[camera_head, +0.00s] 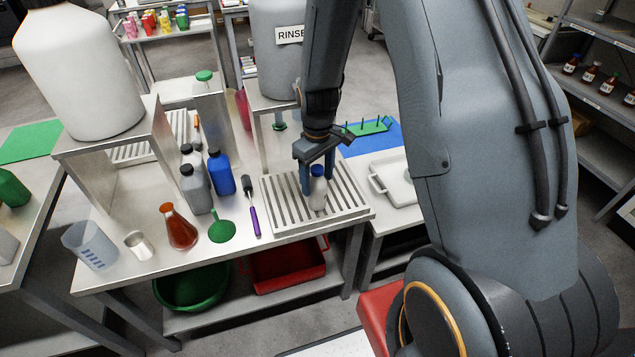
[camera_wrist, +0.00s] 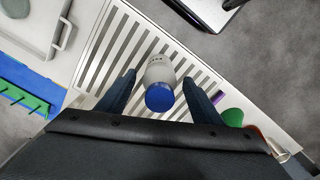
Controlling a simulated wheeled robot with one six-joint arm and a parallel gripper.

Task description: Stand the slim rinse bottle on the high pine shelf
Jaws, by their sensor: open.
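A slim pale grey bottle with a blue cap (camera_head: 318,187) stands upright on the slatted drain grid (camera_head: 275,212) at the right end of the steel bench. My gripper (camera_head: 318,180) points down over it, open, with one finger on each side of the bottle. In the wrist view the bottle (camera_wrist: 159,72) lies between my two fingertips (camera_wrist: 159,77), cap towards the camera. Gaps show between it and both fingers there. No lettering can be read on it. I cannot make out a pine shelf in either view.
A large RINSE tank (camera_head: 275,60) stands behind. A white tray (camera_head: 397,180) lies right. Grey shelves (camera_head: 600,100) hold brown bottles.

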